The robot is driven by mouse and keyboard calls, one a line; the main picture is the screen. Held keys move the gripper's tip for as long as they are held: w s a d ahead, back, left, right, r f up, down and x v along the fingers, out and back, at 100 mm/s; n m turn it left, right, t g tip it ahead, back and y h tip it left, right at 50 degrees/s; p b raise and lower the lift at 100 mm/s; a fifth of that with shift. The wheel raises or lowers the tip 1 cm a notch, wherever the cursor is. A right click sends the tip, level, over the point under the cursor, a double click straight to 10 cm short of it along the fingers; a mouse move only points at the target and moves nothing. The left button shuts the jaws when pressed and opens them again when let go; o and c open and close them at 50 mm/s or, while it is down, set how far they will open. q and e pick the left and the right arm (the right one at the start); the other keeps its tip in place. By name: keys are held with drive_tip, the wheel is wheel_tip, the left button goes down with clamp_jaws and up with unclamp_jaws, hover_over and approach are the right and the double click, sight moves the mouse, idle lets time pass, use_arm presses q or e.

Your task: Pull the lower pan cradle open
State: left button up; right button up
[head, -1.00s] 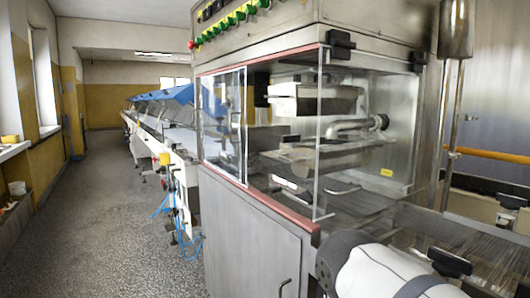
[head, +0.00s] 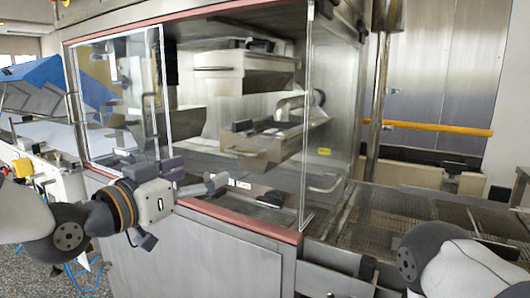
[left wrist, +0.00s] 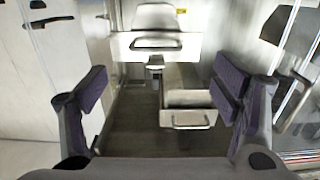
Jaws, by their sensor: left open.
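The lower pan cradle (head: 265,140) is a grey metal tray with a bar handle on its front, inside the glass-sided cabinet. In the left wrist view the lower cradle (left wrist: 188,100) shows its handle below and right of centre. An upper pan (head: 250,72) with its own handle hangs above it, and also shows in the left wrist view (left wrist: 155,45). My left gripper (head: 172,195) is at the cabinet front, left of and below the cradle. Its purple-padded fingers (left wrist: 165,90) are wide apart with nothing between them. My right gripper is out of view.
A framed glass panel (head: 120,100) stands left of the front opening. Clear glass closes the cabinet's right side. A red sill (head: 240,222) runs along the front edge. A mesh conveyor (head: 400,225) extends to the right.

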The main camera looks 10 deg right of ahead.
sight(237, 153)
use_arm(q)
drive_tip(key=x, duration=0.4)
drive_tip(key=b+x, duration=0.1)
drive_tip(key=x, duration=0.7)
drive_tip(key=shift+s+d+r+b, duration=0.15)
drive_tip(key=shift+r+b, duration=0.2)
drive_tip(key=shift+d+r, duration=0.15)
drive_tip(key=shift+r, duration=0.05)
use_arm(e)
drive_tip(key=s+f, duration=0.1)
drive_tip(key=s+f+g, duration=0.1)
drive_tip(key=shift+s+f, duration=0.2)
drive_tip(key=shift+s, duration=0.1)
use_arm(q)
drive_tip(key=shift+c, duration=0.6)
